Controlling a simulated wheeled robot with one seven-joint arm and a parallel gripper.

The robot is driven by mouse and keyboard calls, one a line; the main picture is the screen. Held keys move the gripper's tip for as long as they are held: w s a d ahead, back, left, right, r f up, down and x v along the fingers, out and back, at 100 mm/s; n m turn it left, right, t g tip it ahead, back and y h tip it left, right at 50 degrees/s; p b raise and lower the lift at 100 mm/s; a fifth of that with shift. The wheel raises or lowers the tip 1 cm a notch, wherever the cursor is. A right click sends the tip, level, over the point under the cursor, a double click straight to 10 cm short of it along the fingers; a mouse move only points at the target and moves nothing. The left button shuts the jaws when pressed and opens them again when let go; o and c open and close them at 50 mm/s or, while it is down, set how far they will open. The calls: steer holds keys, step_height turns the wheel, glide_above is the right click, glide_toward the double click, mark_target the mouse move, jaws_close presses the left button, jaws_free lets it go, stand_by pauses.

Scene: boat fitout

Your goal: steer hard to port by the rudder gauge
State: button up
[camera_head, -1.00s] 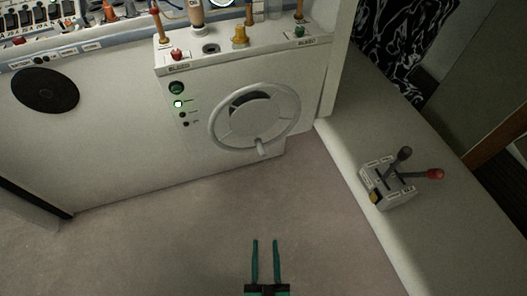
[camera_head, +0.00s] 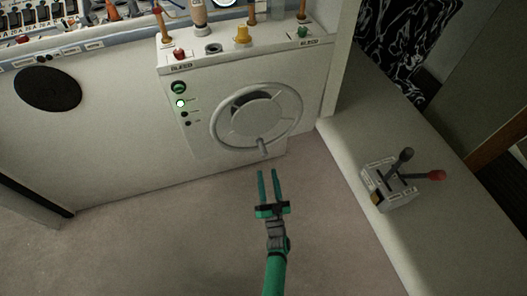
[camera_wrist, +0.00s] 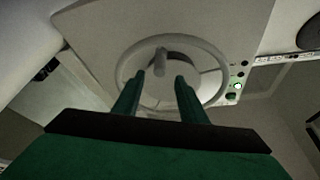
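The grey steering wheel (camera_head: 298,112) is mounted on the front of the white console, with its peg handle (camera_head: 262,146) at the bottom of the rim. My green gripper (camera_head: 268,172) is open and empty, just below and in front of the handle, apart from it as far as I can tell. In the wrist view, the wheel (camera_wrist: 121,70) lies ahead and its handle (camera_wrist: 160,56) shows between the two spread fingers (camera_wrist: 157,80). A round dial (camera_head: 223,2) is cut off at the top edge of the head view; I cannot read it or identify it as the rudder gauge.
A lit green lamp (camera_head: 180,103) is left of the wheel. A throttle box (camera_head: 388,184) with two levers sits on the right ledge. The floor before the console is clear.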

mark_target(263, 152)
steer(key=x, duration=1)
steer(key=shift+w+a+r, duration=0.1)
steer(key=shift+w+r, duration=0.1)
steer(key=shift+w, duration=0.15)
jaws_close()
